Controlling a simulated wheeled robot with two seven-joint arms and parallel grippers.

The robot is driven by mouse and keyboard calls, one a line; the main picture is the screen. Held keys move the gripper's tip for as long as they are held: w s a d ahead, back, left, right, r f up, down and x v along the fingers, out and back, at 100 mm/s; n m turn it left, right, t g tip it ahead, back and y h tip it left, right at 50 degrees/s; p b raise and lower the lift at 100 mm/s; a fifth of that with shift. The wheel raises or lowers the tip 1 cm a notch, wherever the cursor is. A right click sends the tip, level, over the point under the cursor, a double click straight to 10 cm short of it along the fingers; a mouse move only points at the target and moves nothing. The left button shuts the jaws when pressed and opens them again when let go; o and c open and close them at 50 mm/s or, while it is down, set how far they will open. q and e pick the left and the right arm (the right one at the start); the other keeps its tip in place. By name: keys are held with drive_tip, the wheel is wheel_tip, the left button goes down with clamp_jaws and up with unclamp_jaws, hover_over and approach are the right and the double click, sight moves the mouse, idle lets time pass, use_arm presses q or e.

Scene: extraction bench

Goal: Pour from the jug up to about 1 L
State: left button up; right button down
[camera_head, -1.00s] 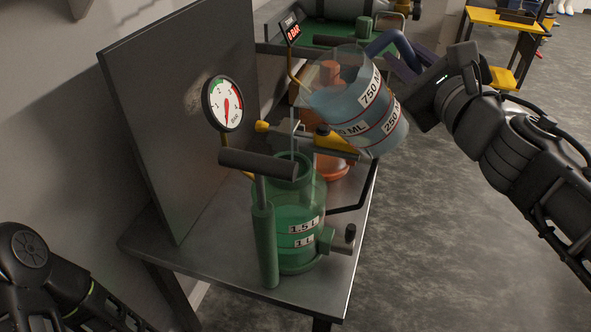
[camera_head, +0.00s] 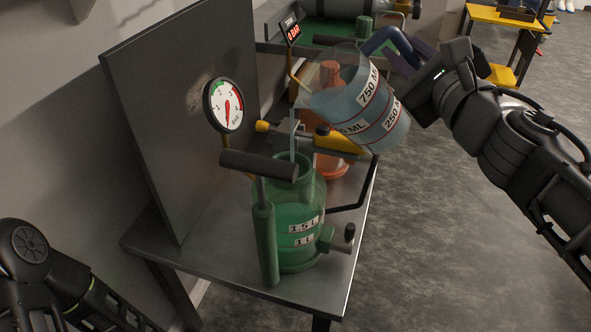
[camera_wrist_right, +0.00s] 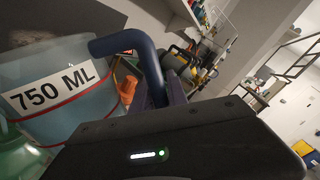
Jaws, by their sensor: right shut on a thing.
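The clear jug (camera_head: 378,122), marked 750 ML and 250 ML with red rings, holds bluish liquid. It is tilted with its mouth to the left, above and behind the green tank (camera_head: 311,258). My right gripper (camera_head: 408,60) is shut on the jug's blue handle (camera_head: 385,38); the jug (camera_wrist_right: 70,112) and handle (camera_wrist_right: 146,62) also show in the right wrist view. The translucent tank stands upright with an open neck and labels 1.5 L and 1 L. A thin pale vertical line shows above the neck; I cannot tell whether it is a stream. The tank's liquid level is unclear. My left gripper is out of view.
A pump with a dark T-handle (camera_head: 258,165) stands against the tank's front left. An orange vessel (camera_head: 330,168) and yellow-black tool (camera_head: 340,141) are behind. The metal table (camera_head: 200,262) has bare room at left.

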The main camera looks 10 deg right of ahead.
drive_tip(key=shift+r, duration=0.25)
idle(0.3)
drive_tip(key=shift+a+r+n+p, duration=0.2)
drive_tip(key=shift+r+n+p, duration=0.1)
drive_tip(key=shift+r+p, duration=0.2)
idle(0.9)
drive_tip(key=shift+a+r+n, duration=0.15)
drive_tip(key=shift+r+n, duration=0.1)
drive_tip(key=shift+n, duration=0.05)
drive_tip(key=shift+p, duration=0.3)
idle(0.6)
drive_tip(key=shift+a+r+n+p, duration=0.2)
drive_tip(key=shift+r+n+p, duration=0.1)
drive_tip(key=shift+r+p, duration=0.15)
drive_tip(key=shift+a+r, duration=0.1)
drive_tip(key=shift+r, duration=0.15)
idle(0.8)
